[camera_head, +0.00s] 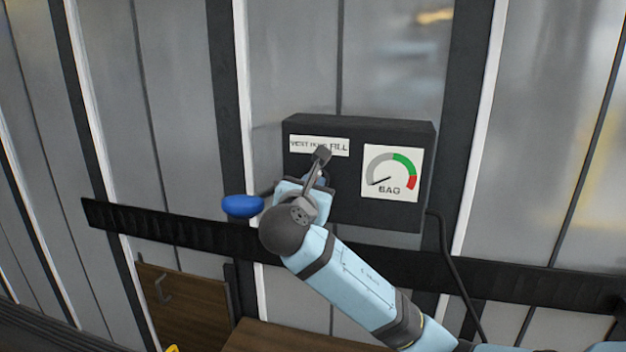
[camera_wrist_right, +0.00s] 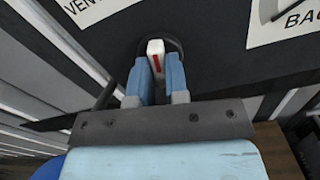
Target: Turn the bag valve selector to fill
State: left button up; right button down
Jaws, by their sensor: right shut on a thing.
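The bag control box (camera_head: 345,205) is a dark box on the wall, with a white label strip (camera_head: 305,145) reading VENT, a middle word and FILL. The valve selector (camera_wrist_right: 156,54) is a small white knob with a red mark on a dark round base under the label. My right gripper (camera_wrist_right: 156,68) is shut on it, one blue finger on each side. In the wrist view the red mark runs nearly upright. In the head view my right gripper (camera_head: 317,181) and wrist hide the selector, so its exact setting is unclear. My left gripper is out of view.
A BAG gauge (camera_head: 392,174) sits right of the selector, its needle at the low left in the grey band. A blue rounded object (camera_head: 242,206) is left of my wrist. A black rail (camera_head: 520,280) crosses below the box, and a cable (camera_head: 455,265) hangs at right.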

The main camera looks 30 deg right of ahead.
jog(key=shift+m+p, duration=1.65)
jog(key=shift+m, duration=2.15)
jog(key=c, duration=1.1)
grip_release()
